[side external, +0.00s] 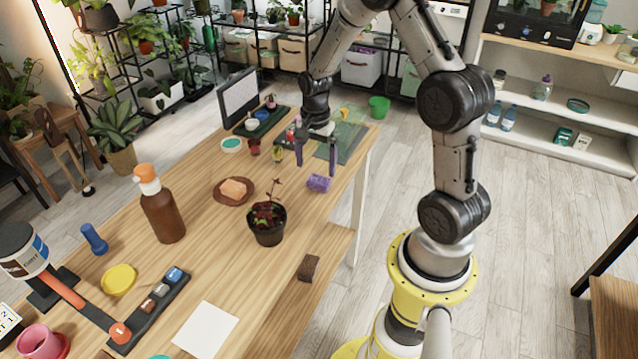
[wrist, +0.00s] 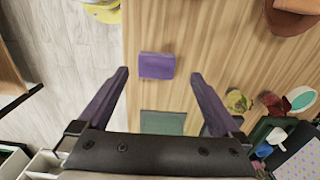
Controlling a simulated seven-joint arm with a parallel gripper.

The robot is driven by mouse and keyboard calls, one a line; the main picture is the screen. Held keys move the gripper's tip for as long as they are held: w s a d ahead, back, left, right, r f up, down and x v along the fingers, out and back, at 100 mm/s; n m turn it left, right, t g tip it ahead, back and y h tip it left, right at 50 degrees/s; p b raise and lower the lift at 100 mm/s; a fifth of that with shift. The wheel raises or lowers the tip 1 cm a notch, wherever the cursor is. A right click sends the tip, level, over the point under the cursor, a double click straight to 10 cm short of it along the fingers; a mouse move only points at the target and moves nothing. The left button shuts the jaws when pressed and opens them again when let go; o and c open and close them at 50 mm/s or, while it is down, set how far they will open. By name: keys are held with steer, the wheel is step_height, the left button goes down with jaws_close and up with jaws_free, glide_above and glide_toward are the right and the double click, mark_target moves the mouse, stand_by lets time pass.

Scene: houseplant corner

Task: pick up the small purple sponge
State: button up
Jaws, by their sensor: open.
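The small purple sponge (side external: 319,183) lies on the wooden table near its right-hand edge. In the wrist view the sponge (wrist: 157,65) is a purple block between the lines of the two fingers, at about the level of their tips and slightly beyond. My gripper (side external: 316,168) points down over the table close to the sponge. Its purple-grey fingers are open and empty, one on each side of the sponge in the wrist view (wrist: 160,75). The exact height of the fingertips above the sponge is hard to tell.
A potted red-leaved plant (side external: 267,226) stands in front of the sponge. A brown saucer (side external: 219,197) with an orange block is to its left. A green mat (side external: 350,150) lies behind, and a brown block (side external: 308,267) sits near the front edge. Bare wood surrounds the sponge.

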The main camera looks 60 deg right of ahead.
mark_target(319, 179)
steer(key=f, duration=0.3)
steer(key=d+f, duration=0.1)
steer(key=f, duration=0.1)
steer(key=shift+s, duration=0.25)
steer(key=c, duration=1.3)
steer(key=shift+o, duration=0.2)
